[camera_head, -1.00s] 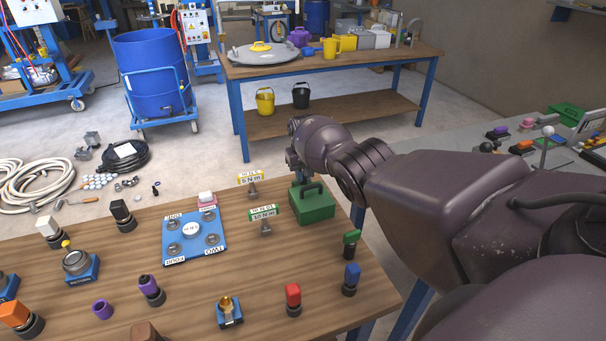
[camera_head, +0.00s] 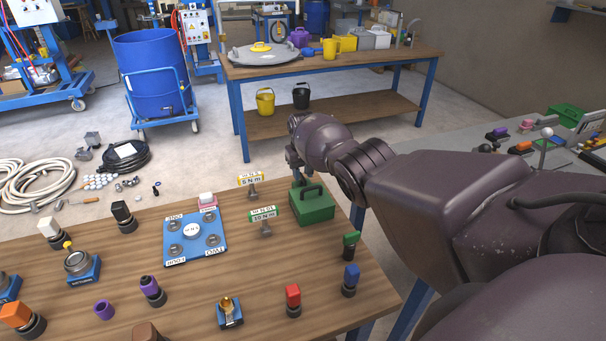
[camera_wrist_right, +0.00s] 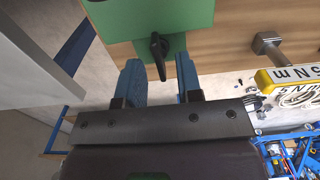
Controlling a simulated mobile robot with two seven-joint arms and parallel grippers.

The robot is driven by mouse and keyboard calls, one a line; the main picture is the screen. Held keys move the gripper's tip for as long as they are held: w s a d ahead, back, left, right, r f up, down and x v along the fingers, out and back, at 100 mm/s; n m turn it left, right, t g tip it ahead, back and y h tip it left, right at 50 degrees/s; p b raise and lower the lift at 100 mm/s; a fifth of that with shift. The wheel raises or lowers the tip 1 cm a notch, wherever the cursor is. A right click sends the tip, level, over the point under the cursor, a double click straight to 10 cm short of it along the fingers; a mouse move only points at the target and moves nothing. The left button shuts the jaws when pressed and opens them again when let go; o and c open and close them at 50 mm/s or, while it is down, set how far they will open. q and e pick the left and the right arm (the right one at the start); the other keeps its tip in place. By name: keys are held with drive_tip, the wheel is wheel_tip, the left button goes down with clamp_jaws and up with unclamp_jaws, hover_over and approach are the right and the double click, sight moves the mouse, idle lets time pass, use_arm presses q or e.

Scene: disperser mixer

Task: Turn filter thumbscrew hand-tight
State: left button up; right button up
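The thumbscrew's wing is slanted near upright. My right gripper (camera_wrist_right: 158,72) is open, its two blue fingers on either side of the thumbscrew with gaps showing. My left gripper is not in view.
Torque tags reading 5 N m (camera_head: 251,180) and 10 N m (camera_head: 263,214) stand left of the box. A blue plate (camera_head: 180,250) with several round fittings lies further left. Green (camera_head: 350,243), blue (camera_head: 351,279) and red (camera_head: 293,298) knobs stand nearer. A grey bench (camera_head: 480,125) is at right.

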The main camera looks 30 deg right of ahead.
sight(303, 176)
wheel_tip(303, 176, up, 9)
drive_tip(key=p, duration=0.3)
drive_tip(key=shift+r, duration=0.2)
idle(0.3)
